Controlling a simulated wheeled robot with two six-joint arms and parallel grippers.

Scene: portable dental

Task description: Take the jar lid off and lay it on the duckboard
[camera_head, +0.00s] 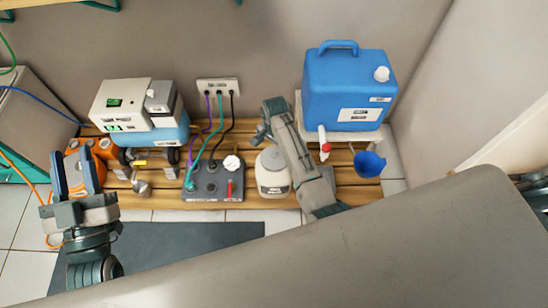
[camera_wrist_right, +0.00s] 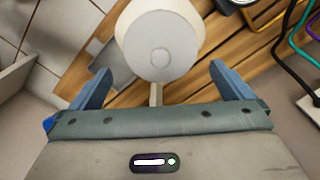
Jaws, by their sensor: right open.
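The cream jar (camera_head: 273,184) stands upright on the wooden slatted duckboard (camera_head: 348,193), left of my right arm. Its pale round lid (camera_wrist_right: 160,46) is on top in the right wrist view, with the jar body partly behind it. My right gripper (camera_wrist_right: 160,72) is open and empty, its fingers spread to either side below the lid in that view, apart from it. In the head view my right gripper (camera_head: 262,133) is above and behind the jar, partly hidden. My left gripper (camera_head: 76,174) is open and empty at the far left, in front of orange items.
A grey box with cables and a red switch (camera_head: 213,184) stands left of the jar. A blue water container (camera_head: 347,88) with a tap and a blue funnel (camera_head: 369,163) are at the right.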

